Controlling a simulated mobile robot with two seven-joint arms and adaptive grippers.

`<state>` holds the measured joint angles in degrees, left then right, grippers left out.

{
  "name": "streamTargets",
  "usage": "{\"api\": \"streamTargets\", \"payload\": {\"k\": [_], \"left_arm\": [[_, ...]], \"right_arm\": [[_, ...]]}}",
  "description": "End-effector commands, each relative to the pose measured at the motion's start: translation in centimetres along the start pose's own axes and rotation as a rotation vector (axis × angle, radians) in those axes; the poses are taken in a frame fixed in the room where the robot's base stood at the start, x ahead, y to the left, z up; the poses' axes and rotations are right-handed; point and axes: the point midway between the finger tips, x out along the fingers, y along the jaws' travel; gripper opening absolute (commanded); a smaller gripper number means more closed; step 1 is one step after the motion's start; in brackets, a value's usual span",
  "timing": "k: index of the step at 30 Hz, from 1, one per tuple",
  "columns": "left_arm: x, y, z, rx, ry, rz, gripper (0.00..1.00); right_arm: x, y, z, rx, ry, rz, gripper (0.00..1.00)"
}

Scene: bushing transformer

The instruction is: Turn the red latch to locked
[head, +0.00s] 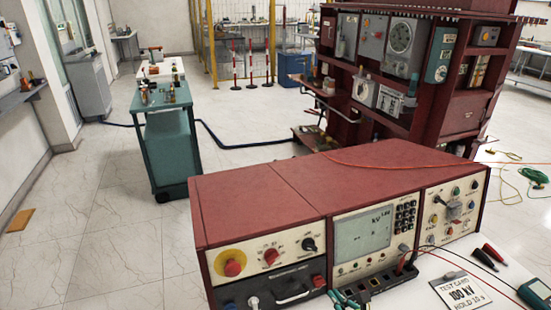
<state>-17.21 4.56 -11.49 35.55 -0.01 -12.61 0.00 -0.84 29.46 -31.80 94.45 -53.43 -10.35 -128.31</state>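A red-topped test set (330,190) stands close in front of me. Its left panel has a large red knob (233,267) on a yellow disc and a smaller red knob (271,256). A black knob (309,244) is to the right of these. Below is a dark panel with a metal handle (291,292) and another red part (319,281). I cannot tell which red part is the latch or whether it is locked. Neither of my grippers can be made out in this view.
Teal clips (345,299), a test card (459,291), red and black probes (488,256) and a teal meter (536,294) lie at the test set's front. A teal cart (170,150) and a dark red cabinet (405,85) stand behind. Open floor lies left.

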Motion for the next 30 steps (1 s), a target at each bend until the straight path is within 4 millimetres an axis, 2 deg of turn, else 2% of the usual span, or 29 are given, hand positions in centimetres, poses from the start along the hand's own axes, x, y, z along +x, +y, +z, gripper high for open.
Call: {"api": "streamTargets", "payload": {"k": [5, 12, 18, 30], "left_arm": [[0.3, 0.0, 0.0, 0.0, 0.0, 0.0, 0.4], [1.2, 0.0, 0.1, 0.0, 0.0, 0.0, 0.4], [1.6, 0.0, 0.1, -0.001, 0.0, 0.0, 0.4], [1.7, 0.0, 0.1, -0.001, 0.001, 0.0, 0.4]], "right_arm": [[1.3, 0.0, 0.0, -0.027, -0.002, -0.002, 0.0], [4.4, 0.0, 0.0, -0.023, -0.003, -0.002, 0.0], [6.3, 0.0, 0.0, -0.024, -0.002, -0.002, 0.0], [7.0, 0.0, 0.1, -0.021, -0.001, -0.001, 0.0]]}}
